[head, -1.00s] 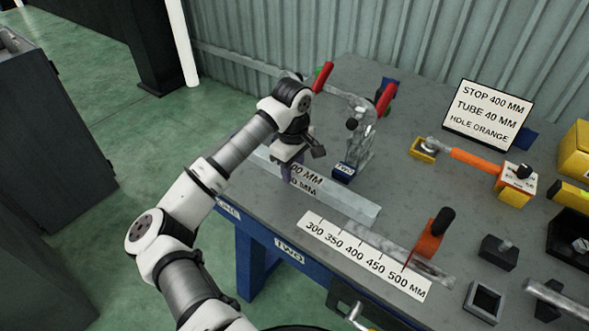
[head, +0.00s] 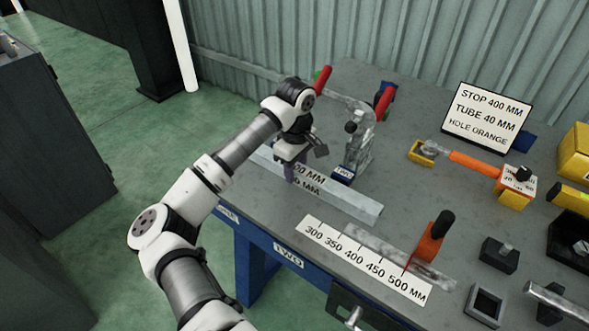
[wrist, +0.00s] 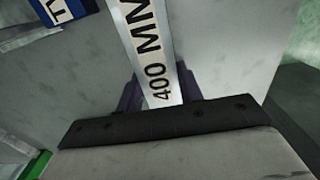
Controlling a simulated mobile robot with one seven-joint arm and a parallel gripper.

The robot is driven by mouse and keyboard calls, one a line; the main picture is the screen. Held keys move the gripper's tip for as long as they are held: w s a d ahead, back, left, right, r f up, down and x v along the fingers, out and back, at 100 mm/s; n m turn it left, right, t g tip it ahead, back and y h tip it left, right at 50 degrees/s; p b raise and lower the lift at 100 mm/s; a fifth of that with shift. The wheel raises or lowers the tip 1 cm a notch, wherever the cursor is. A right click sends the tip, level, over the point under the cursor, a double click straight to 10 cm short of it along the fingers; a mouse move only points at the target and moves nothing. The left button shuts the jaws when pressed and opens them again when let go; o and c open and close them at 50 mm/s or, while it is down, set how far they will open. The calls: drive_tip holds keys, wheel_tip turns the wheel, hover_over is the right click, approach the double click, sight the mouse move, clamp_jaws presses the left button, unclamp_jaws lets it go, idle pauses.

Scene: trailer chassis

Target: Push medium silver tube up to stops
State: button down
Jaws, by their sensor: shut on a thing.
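The silver tube (head: 352,203) is a long pale bar lying along the near part of the bench, with 400 MM and 40 MM lettering on it. My gripper (head: 290,172) reaches down over its left part. In the wrist view the tube (wrist: 142,30) runs between the two dark fingers of my gripper (wrist: 160,92), which are shut on it. My arm hides part of the tube's left portion. An orange stop (head: 428,246) with a black knob stands at the ruler's right part, apart from the tube.
A white ruler plate (head: 365,262) lies at the bench's front edge. A clamp with red handles (head: 384,103) stands behind the tube. A sign (head: 486,117), an orange-handled tool (head: 475,162) and dark blocks (head: 498,252) occupy the right side.

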drive_tip(key=shift+w+d+r, duration=0.1)
drive_tip(key=shift+w+d, duration=0.15)
drive_tip(key=shift+w, duration=0.45)
drive_tip(key=c, duration=1)
unclamp_jaws()
drive_tip(key=shift+o, duration=0.8)
drive_tip(key=shift+d, duration=0.1)
